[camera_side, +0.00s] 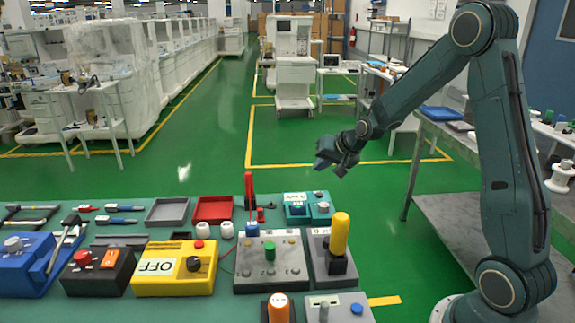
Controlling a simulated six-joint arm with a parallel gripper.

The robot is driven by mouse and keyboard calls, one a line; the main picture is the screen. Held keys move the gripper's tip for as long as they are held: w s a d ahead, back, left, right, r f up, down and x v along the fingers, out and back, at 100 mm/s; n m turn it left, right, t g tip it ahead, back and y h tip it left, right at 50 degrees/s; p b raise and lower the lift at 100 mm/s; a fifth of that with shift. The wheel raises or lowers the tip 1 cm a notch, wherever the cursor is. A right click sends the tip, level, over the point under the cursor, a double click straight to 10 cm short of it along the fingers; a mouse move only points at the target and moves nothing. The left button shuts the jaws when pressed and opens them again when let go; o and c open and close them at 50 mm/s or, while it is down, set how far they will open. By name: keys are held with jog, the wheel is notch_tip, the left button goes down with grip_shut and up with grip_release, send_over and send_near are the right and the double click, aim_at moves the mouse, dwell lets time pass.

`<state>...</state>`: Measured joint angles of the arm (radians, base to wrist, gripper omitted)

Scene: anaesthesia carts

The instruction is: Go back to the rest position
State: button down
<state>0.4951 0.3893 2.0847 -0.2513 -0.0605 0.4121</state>
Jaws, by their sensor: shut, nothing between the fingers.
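My gripper (337,160) is at the end of my dark green arm, in the air above and behind the right part of the green bench (130,218). It points down and to the left, and its fingers look closed with nothing held. It is apart from everything on the bench. The nearest tall things below it are a yellow-handled switch box (340,240) and a small teal box (308,206).
On the bench stand a yellow OFF box (174,268), a blue box (25,262), a grey panel with a green knob (271,262), a red tray (212,209) and a grey tray (167,211). A metal table (450,205) is at the right.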

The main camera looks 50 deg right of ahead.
jog(key=s+a+r+n+g, duration=0.2)
jog(key=s+a+r+n, duration=0.3)
jog(key=s+a+r, duration=0.65)
jog(key=s+a+n, duration=0.2)
jog(key=s+a, duration=0.1)
jog(key=s, duration=0.6)
jog(key=s+a+r+n+g+y, duration=0.1)
jog(key=s+a, duration=0.3)
jog(key=s, duration=0.5)
jog(key=shift+s+n, duration=0.4)
jog(key=shift+n, duration=0.3)
